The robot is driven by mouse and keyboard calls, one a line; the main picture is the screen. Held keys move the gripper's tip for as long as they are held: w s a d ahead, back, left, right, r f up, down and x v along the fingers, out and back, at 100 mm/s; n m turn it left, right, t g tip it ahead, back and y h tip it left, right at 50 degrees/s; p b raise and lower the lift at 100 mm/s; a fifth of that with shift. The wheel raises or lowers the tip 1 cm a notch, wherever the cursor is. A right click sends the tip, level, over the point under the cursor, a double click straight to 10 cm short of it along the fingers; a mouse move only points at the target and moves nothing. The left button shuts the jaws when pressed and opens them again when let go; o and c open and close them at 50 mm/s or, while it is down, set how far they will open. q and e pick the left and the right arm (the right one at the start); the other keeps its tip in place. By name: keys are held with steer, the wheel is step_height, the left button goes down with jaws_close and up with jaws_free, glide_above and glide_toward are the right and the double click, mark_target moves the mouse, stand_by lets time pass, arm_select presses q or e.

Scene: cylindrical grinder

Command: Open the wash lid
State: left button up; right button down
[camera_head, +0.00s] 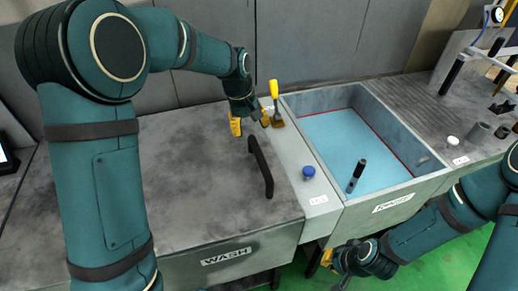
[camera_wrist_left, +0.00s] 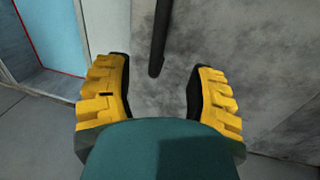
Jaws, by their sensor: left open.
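The wash lid (camera_head: 165,185) is a flat, worn grey metal cover, lying closed on the box labelled WASH (camera_head: 226,256). Its black bar handle (camera_head: 262,168) stands along the right side. My left gripper (camera_head: 251,122) is open and empty, just beyond the handle's far end. In the left wrist view, the handle (camera_wrist_left: 160,35) runs from the top edge down to the gap between the open fingers (camera_wrist_left: 160,85); I cannot tell whether they touch it. My right gripper (camera_head: 337,266) is low in front of the rinse tank; its fingers are too small and partly hidden to judge.
An open tank (camera_head: 293,104) of blue liquid stands right of the lid, with a black-handled object (camera_head: 357,176) in it. Between them, a strip carries a blue knob (camera_head: 309,171) and a yellow-handled scraper (camera_head: 274,92). A grey wall (camera_head: 330,35) stands behind.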

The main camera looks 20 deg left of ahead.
mark_target(259, 155)
arm_select(q)
steer(key=f, duration=0.4)
steer(key=d+f, duration=0.1)
steer(key=f, duration=0.3)
steer(key=w+d+f, duration=0.1)
steer(key=f, duration=0.4)
steer(key=shift+d+b, duration=0.2)
steer(key=shift+b, duration=0.2)
steer(key=shift+s, duration=0.1)
jaws_close()
